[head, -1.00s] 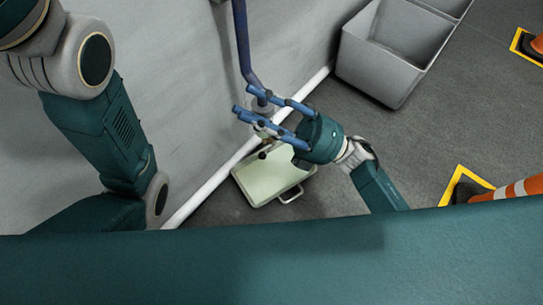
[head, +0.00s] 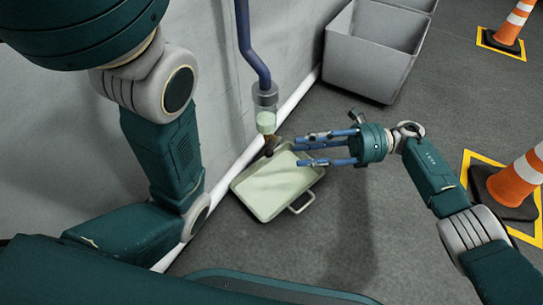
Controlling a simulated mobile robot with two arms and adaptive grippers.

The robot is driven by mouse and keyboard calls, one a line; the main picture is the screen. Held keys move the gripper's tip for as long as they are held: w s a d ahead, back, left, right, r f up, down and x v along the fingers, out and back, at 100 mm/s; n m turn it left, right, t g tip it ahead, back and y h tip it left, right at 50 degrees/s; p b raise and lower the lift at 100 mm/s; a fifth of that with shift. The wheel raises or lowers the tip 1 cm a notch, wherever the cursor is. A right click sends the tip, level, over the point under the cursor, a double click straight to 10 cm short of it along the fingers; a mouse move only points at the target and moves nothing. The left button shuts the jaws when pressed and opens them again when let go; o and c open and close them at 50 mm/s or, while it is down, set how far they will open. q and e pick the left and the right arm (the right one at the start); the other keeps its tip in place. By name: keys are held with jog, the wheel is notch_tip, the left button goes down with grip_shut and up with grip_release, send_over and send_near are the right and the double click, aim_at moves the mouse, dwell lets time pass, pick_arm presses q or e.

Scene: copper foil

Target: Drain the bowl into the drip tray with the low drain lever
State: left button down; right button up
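The bowl (head: 266,118) is a clear cup with pale green liquid in its lower part, under a blue pipe (head: 250,55) on the wall. A small dark part, seemingly the drain lever (head: 270,146), sits just below the bowl. The drip tray (head: 272,188), pale green with a light rim and a front handle, lies on the floor under the bowl. My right gripper (head: 302,145) is open, its blue fingers spread and pointing left, over the tray's right corner and right of the lever. It looks empty. My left gripper is out of view; only the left arm shows.
A grey two-part bin (head: 372,62) stands against the wall at the back right. Orange cones (head: 520,180) on dark bases with yellow floor markings stand on the right. The grey floor between tray and cones is clear apart from my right arm.

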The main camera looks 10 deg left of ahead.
aim_at(268, 154)
jog(key=b+x, duration=0.2)
jog(key=x, duration=0.7)
jog(key=shift+a, duration=0.1)
jog(key=shift+c, duration=0.5)
